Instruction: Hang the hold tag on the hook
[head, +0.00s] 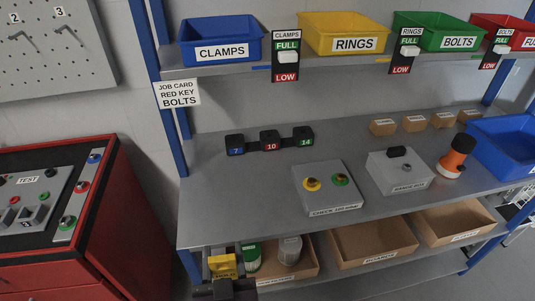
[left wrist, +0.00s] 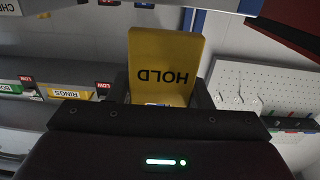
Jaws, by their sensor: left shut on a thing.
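The yellow hold tag (head: 222,264) is low in the head view, in front of the lower shelf. In the left wrist view the tag (left wrist: 165,65) stands up from my left gripper, its black word HOLD upside down. My left gripper (left wrist: 160,101) is shut on the tag's lower end; in the head view the gripper (head: 224,285) is dark and cut by the bottom edge. My right gripper is not in view.
A grey bench (head: 240,190) holds switch boxes and numbered black blocks. Cardboard bins (head: 372,238) and a green-and-white can (head: 248,256) are on the lower shelf, close to the tag. A red cabinet (head: 110,230) stands left. A pegboard (head: 55,70) hangs behind it.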

